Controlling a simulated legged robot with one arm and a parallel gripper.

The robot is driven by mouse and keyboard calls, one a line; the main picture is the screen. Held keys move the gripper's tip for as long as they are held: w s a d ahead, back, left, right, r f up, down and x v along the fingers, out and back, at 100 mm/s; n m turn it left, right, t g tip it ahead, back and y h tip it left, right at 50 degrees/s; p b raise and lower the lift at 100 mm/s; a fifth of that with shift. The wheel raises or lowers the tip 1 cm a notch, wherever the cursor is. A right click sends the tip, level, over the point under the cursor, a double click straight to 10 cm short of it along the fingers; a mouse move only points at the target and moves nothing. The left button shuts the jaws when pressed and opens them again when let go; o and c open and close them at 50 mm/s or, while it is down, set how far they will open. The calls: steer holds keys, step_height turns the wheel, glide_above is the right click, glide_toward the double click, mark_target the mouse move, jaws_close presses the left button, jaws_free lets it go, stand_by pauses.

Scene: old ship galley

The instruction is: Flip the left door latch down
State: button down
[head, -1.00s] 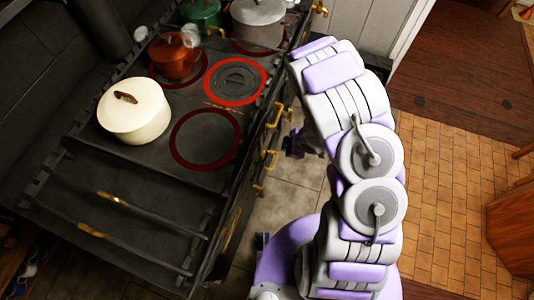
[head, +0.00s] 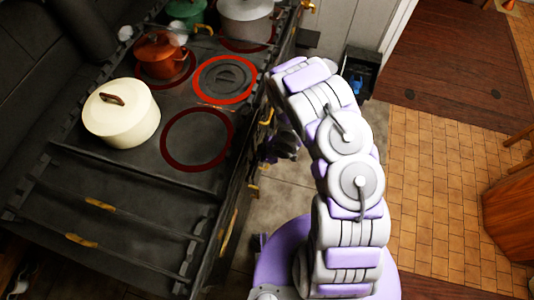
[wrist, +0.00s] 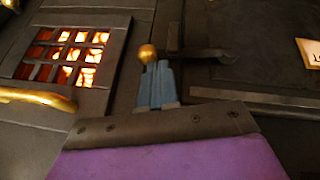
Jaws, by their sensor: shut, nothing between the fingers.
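In the wrist view, a round brass knob (wrist: 147,54) stands at the tips of my gripper (wrist: 156,68). The gripper's blue-grey fingers are together and hold nothing; I cannot tell whether they touch the knob. The knob looks like the end of a latch, but its lever is hidden behind the fingers. Left of it is a dark stove door with a glowing grate (wrist: 65,52). Right of it, a dark latch bar (wrist: 205,54) lies across the edge of another dark door (wrist: 262,45). In the head view, my gripper is mostly hidden beside the stove front.
A brass bar (wrist: 38,97) runs along the left in the wrist view. The black stove (head: 150,185) carries a cream pot (head: 122,118), a copper pot (head: 162,58) and others. Grey floor (head: 285,190) lies between stove and my base. A dark box (head: 359,70) stands beyond my arm.

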steer(key=shift+w+a+f, duration=0.25)
steer(key=shift+w+f, duration=0.5)
steer(key=shift+f, duration=0.1)
steer(key=shift+f, duration=0.1)
steer(key=shift+w+d+f+p, duration=0.1)
steer(key=shift+w+f+p, duration=0.1)
steer(key=shift+f, duration=0.3)
steer(key=shift+w+d+f+p, duration=0.1)
steer(key=shift+w+f, duration=0.1)
steer(key=shift+f, duration=0.25)
